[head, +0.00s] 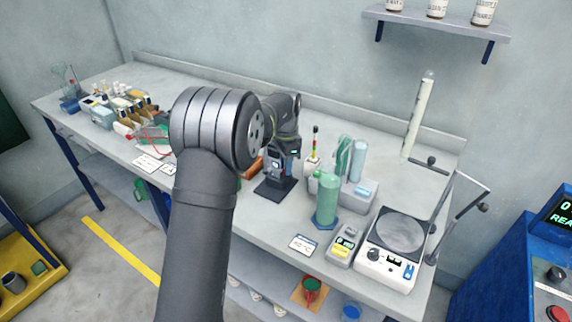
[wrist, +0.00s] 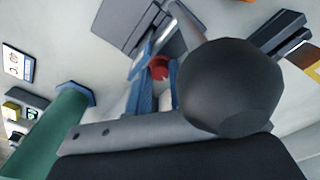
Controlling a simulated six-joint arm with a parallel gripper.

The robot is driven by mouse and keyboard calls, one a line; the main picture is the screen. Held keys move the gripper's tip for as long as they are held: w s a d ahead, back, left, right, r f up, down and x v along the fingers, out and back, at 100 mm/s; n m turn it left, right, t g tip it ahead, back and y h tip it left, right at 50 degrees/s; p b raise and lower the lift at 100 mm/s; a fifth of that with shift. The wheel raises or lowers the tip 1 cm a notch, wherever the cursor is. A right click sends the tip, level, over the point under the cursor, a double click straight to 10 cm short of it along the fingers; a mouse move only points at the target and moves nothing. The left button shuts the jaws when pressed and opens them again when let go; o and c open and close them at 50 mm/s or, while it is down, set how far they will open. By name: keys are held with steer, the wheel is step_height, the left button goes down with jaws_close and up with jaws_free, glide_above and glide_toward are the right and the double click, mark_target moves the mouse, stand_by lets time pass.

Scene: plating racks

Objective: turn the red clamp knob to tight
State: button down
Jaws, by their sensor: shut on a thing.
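The red clamp knob (wrist: 158,68) shows in the wrist view as a small red patch between two blue fingers. My gripper (wrist: 159,84) is shut on it. Much of the knob is covered by the fingers, and its pointer or marks cannot be read. In the head view my arm reaches over the bench, and my gripper (head: 283,163) is small there, above a dark base plate (head: 275,188). The knob cannot be made out in that view.
A large dark ball (wrist: 230,88) fills the wrist view's right middle. A green cylinder (head: 326,202) stands right of my gripper, near a meter (head: 344,246) and a round-topped white device (head: 400,235). Bottles and red tubing lie at left.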

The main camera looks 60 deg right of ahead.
steer(key=shift+m, duration=1.1)
steer(key=c, duration=1.3)
jaws_free()
step_height(320, 180, up, 17)
steer(key=shift+r, duration=0.2)
